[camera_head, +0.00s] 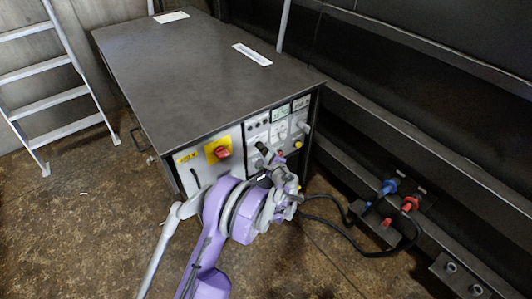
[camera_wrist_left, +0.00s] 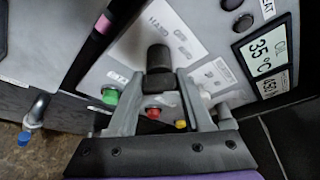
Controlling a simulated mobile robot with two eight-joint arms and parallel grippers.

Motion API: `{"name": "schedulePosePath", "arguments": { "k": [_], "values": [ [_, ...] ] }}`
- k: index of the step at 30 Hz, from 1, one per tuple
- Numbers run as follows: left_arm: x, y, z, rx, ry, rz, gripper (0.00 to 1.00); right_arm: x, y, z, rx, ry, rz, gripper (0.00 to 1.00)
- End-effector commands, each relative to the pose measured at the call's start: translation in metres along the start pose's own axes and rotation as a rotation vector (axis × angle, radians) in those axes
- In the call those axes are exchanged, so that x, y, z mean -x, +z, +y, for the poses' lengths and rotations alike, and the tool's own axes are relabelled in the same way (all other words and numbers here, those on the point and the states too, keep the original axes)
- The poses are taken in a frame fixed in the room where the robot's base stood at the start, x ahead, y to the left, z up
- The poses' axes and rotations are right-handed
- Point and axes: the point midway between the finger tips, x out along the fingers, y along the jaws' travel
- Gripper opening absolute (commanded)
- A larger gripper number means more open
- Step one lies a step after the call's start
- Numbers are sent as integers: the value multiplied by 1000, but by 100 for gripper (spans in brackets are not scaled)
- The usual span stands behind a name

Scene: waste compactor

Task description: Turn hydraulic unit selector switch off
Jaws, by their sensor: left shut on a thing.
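The hydraulic unit (camera_head: 200,75) is a large dark grey cabinet with a light control panel on its front. The black selector switch (camera_wrist_left: 159,58) stands out from a panel marked HAND in the left wrist view. My left gripper (camera_wrist_left: 160,82) is in front of the panel with its grey fingers shut on the black switch. In the head view my purple left gripper (camera_head: 272,165) is at the panel's lower middle and hides part of it. The switch's exact setting is hard to read. My right gripper is not in view.
Close to the fingers are a green button (camera_wrist_left: 110,96), a red button (camera_wrist_left: 153,113) and a display (camera_wrist_left: 264,51). A red rotary switch on a yellow plate (camera_head: 218,151) is further left. Cables run to blue and red connectors (camera_head: 389,187) at right. A ladder (camera_head: 50,101) stands at left.

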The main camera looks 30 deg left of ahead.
Motion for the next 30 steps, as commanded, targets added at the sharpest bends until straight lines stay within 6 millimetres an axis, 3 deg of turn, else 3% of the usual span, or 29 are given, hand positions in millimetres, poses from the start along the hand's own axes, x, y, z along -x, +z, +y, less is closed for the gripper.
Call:
{"name": "schedulePosePath", "arguments": {
  "k": [18,30],
  "values": [
    [0,0,1,449,-187,0,0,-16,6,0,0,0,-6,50],
    [0,0,1,608,-251,-1,0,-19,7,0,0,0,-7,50]
  ]
}}
